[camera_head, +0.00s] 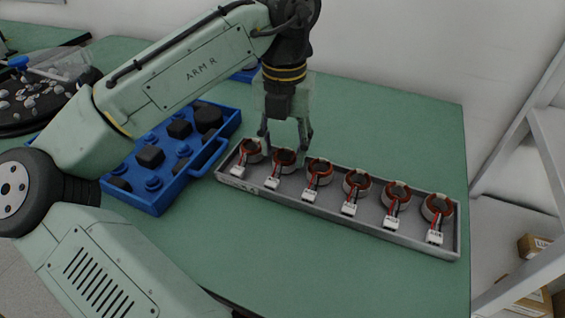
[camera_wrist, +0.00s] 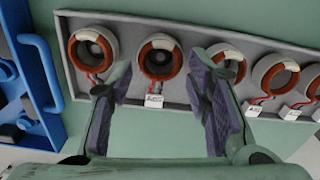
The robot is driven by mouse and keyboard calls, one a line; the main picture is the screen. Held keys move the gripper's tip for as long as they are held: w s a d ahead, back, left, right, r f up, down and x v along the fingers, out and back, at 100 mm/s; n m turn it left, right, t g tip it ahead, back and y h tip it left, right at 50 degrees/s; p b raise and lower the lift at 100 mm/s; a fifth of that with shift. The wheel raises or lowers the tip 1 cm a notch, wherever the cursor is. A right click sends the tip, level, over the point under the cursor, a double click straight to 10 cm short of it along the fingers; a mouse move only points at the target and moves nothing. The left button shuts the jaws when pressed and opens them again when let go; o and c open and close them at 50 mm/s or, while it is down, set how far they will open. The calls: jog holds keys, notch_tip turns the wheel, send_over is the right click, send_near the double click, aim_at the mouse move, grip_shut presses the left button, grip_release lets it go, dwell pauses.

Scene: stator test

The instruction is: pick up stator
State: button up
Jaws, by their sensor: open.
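Several stators, ring-shaped with copper windings and white connectors on red and black leads, stand in a row in a long grey tray (camera_head: 330,217). My gripper (camera_head: 287,140) is open and points down over the left part of the tray, by the second stator from the left (camera_head: 284,158). In the wrist view that stator (camera_wrist: 159,58) shows beyond and between the open fingers (camera_wrist: 165,95), with its white connector below it. The leftmost stator (camera_head: 250,151) is beside my left finger; the third stator (camera_wrist: 228,60) is partly hidden by the right finger. Nothing is in the jaws.
A blue tray (camera_head: 160,205) with black parts stands left of the grey tray, with its handle close to it. A black tray with small metal parts (camera_head: 30,105) is at the far left. The green table (camera_head: 390,110) is clear behind the grey tray.

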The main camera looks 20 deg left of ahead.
jog(key=shift+w+f, duration=0.1)
jog(key=shift+f, duration=1.35)
jog(key=shift+c, duration=0.4)
jog(key=c, duration=0.8)
